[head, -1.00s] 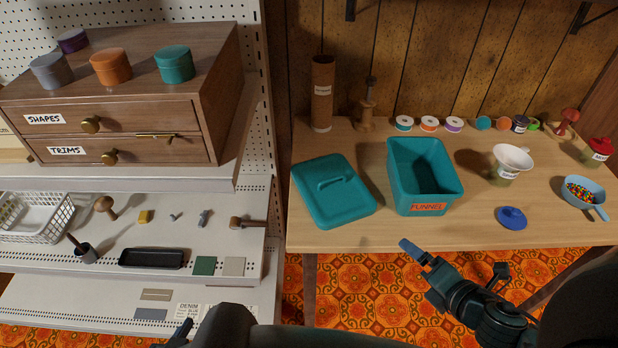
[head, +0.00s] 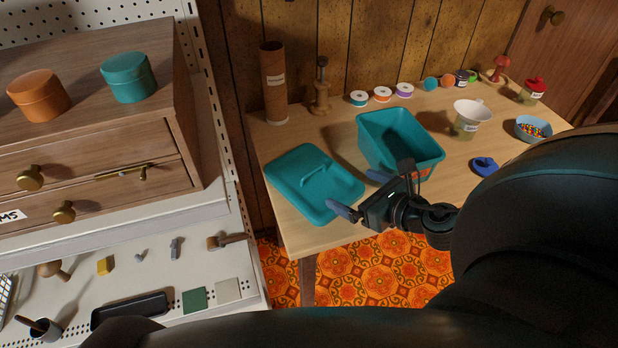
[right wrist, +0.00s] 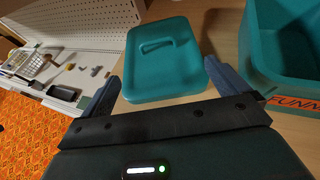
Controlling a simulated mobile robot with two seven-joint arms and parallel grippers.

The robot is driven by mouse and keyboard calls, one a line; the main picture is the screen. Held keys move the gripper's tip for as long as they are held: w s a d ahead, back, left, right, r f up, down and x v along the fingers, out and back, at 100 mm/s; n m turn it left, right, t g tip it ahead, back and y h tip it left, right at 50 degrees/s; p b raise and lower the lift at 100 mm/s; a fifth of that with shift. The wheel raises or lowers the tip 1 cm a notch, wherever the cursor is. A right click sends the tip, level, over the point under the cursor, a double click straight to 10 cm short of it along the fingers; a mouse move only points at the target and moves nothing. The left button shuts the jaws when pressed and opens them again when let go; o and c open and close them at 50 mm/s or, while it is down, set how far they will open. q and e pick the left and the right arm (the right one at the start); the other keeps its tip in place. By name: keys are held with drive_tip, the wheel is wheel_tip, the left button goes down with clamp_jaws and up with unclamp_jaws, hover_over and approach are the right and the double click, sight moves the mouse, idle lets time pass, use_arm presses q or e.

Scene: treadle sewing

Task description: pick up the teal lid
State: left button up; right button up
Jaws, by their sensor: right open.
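The teal lid (head: 300,188) lies flat on the wooden table, left of the teal bin, with a raised bar handle (head: 314,161) on top. It also shows in the right wrist view (right wrist: 165,78), just beyond and between my open fingers. My right gripper (head: 360,194) is open and empty at the lid's near right side, its fingers spread apart. In the right wrist view, the gripper's fingertips (right wrist: 162,78) stand either side of the lid's near edge, and I cannot tell whether they touch it. My left gripper is not in view.
The teal bin (head: 378,133) labelled FUNNEL stands right beside the lid, close to my right gripper. A cardboard tube (head: 274,85) and a wooden spool holder (head: 322,92) stand behind the lid. A wooden drawer cabinet (head: 80,128) on a white shelf unit is at left.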

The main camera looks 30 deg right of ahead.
sight(320, 183)
drive_tip(key=x, duration=0.5)
drive_tip(key=shift+w+f, duration=0.15)
drive_tip(key=shift+w, duration=0.2)
drive_tip(key=shift+a+x, duration=0.15)
drive_tip(key=shift+x, duration=1.1)
drive_tip(key=shift+a+x, duration=0.15)
drive_tip(key=shift+x, duration=1.1)
drive_tip(key=shift+w+a+f, duration=0.1)
drive_tip(key=shift+w+f, duration=0.1)
drive_tip(key=shift+w, duration=0.3)
drive_tip(key=shift+c, duration=0.2)
drive_tip(key=c, duration=1.3)
drive_tip(key=shift+r, duration=0.1)
